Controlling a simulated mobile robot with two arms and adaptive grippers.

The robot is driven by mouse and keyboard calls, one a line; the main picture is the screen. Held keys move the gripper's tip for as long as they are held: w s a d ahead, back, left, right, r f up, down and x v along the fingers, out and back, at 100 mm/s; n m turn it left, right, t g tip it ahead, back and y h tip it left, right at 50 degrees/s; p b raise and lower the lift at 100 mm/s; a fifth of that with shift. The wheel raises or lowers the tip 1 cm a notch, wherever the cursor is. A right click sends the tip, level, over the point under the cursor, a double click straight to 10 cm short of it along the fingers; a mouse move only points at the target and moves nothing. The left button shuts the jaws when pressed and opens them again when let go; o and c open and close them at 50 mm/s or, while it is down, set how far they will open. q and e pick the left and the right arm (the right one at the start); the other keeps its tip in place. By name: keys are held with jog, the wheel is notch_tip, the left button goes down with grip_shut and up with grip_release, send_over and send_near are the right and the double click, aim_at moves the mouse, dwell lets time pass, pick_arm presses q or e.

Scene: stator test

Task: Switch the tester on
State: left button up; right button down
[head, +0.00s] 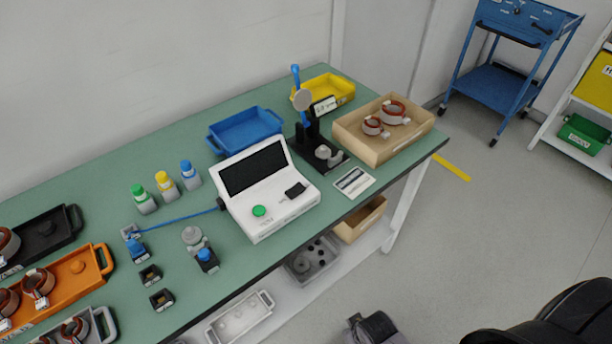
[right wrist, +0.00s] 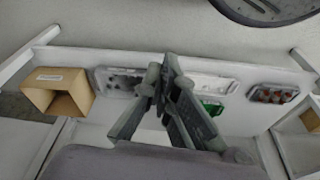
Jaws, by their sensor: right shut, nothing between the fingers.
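The tester (head: 272,222) is a white box with a sloped panel near the middle of the green table in the head view. Its screen (head: 254,170) is dark. A round green button (head: 259,211) sits on its front left, and a black part (head: 295,190) sits to the right. A blue cable runs from its left side to a small fixture. My right gripper shows in the right wrist view (right wrist: 158,85) with its fingers together and nothing between them. It is below and away from the tester, in front of the table's lower shelf. My left gripper is not in view.
Bottles, small blocks and a blue tray (head: 245,131) stand around the tester. A black stand (head: 318,148) and a wooden box (head: 421,131) of copper rings are to its right. Orange tray (head: 60,289) is at left. The lower shelf (right wrist: 115,59) holds bins and a cardboard box (right wrist: 47,78).

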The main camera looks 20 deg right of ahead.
notch_tip(320, 180, up, 24)
jog(key=w+t+p, duration=0.1)
jog(key=w+p, duration=0.1)
jog(key=p, duration=0.1)
jog(key=w+r+n+t+y, duration=0.1)
jog(key=w+r+t+y, duration=0.1)
jog(key=w+r+t, duration=0.3)
jog(key=w+r+n+t+y, duration=0.1)
jog(key=w+r+t, duration=0.4)
jog(key=w, duration=0.9)
jog(key=shift+w+r+n+t+y, duration=0.3)
jog(key=shift+r+n+t+y, duration=0.1)
jog(key=shift+r+y, duration=0.25)
jog(key=shift+f, duration=0.1)
